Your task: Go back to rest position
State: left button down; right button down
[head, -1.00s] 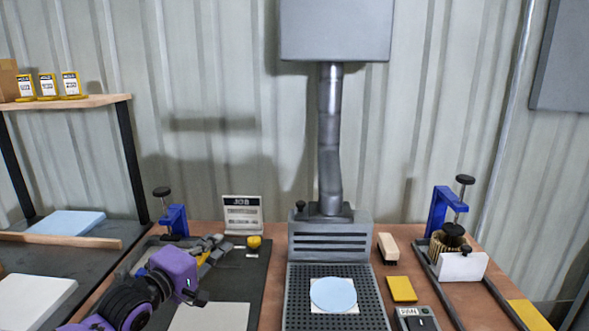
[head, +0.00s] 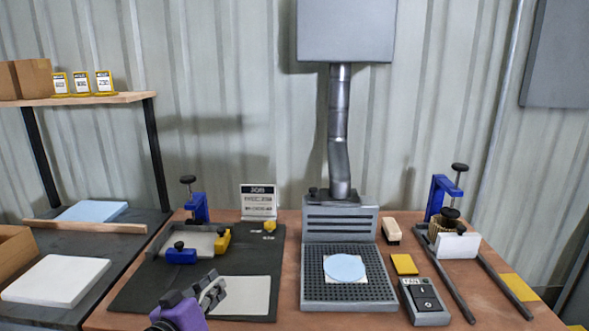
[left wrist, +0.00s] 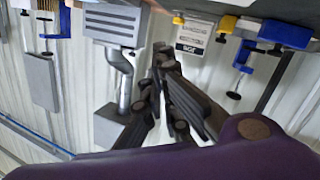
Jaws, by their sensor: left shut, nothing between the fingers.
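My left gripper (head: 211,290) is shut and empty, above the near part of the dark mat, in front of the light grey sheet (head: 243,296). Its dark fingers also show in the left wrist view (left wrist: 160,80), where the picture is upside down. The purple wrist of my left arm comes in at the bottom of the head view. My right gripper is in neither view now.
A blue clamp fixture (head: 197,207) and a job card (head: 258,202) stand at the mat's back. A perforated extraction unit (head: 340,231) with a pale blue disc (head: 344,268) is central. A shelf (head: 85,99) stands left.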

pick_arm(q)
jog(key=s+f+m+g+y, duration=0.3)
jog(key=s+f, duration=1.6)
jog(key=s+f+g, duration=0.1)
jog(key=s+f, duration=0.2)
jog(key=s, duration=0.4)
jog(key=s+f+n+g+y+p, duration=0.1)
jog(key=s+f, duration=0.3)
jog(key=s, duration=0.4)
jog(key=s+a+f+g+y, duration=0.1)
jog(key=s+f, duration=0.2)
jog(key=s, duration=0.5)
jog(key=shift+s+f+n+g, duration=0.15)
jog(key=shift+n+g, duration=0.15)
jog(key=shift+n, duration=0.1)
